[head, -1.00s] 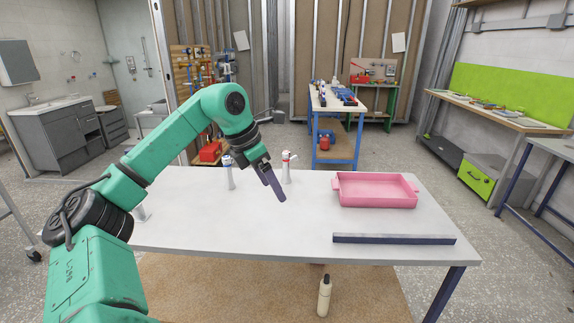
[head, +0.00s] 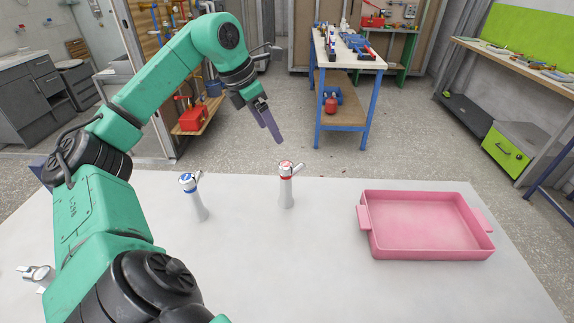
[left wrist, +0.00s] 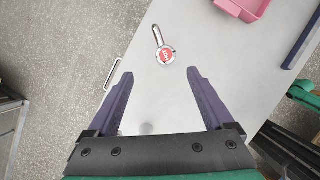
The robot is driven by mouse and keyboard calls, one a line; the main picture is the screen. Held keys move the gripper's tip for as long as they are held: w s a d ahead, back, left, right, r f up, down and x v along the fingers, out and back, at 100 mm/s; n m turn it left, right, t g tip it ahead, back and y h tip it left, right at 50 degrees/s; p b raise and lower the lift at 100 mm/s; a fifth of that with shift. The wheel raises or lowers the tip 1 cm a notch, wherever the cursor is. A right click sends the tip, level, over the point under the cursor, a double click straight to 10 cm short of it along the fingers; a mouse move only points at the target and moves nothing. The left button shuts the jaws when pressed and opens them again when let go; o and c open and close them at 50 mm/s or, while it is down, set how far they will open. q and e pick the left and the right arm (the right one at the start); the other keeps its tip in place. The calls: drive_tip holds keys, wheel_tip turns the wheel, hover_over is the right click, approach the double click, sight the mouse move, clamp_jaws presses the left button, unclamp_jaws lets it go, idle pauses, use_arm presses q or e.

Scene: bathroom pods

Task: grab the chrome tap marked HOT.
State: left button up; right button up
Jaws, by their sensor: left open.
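The red-marked chrome tap (head: 286,187) stands upright on the pale table, its lever pointing up and right. In the left wrist view its red, white-lettered cap (left wrist: 166,55) shows just beyond the fingertips, roughly between their lines; the lettering is too small to read surely. My left gripper (head: 268,122) is open and empty, and appears above the tap in the head view. It also shows in the left wrist view (left wrist: 158,73), fingers spread, touching nothing. A blue-marked tap (head: 195,198) stands to the left. My right gripper is not in view.
A pink tray (head: 430,250) sits right on the table (head: 310,270). Another chrome fitting (head: 38,274) is at the far left, partly behind my arm. A dark bar (left wrist: 302,40) shows in the wrist view. The table between the red tap and tray is clear.

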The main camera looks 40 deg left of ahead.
use_arm(q)
hover_over(287, 163)
drive_tip(key=s, duration=0.3)
wheel_tip(287, 163, down, 6)
drive_tip(key=p+x, duration=0.1)
drive_tip(key=x, duration=0.5)
drive_tip(key=shift+w+a+f+p, duration=0.2)
drive_tip(key=shift+w+f+p, duration=0.1)
drive_tip(key=shift+f+p, duration=0.05)
drive_tip(key=shift+w+f, duration=0.1)
drive_tip(key=shift+f, duration=0.05)
drive_tip(key=shift+a, duration=0.1)
drive_tip(key=c, duration=1.3)
clamp_jaws()
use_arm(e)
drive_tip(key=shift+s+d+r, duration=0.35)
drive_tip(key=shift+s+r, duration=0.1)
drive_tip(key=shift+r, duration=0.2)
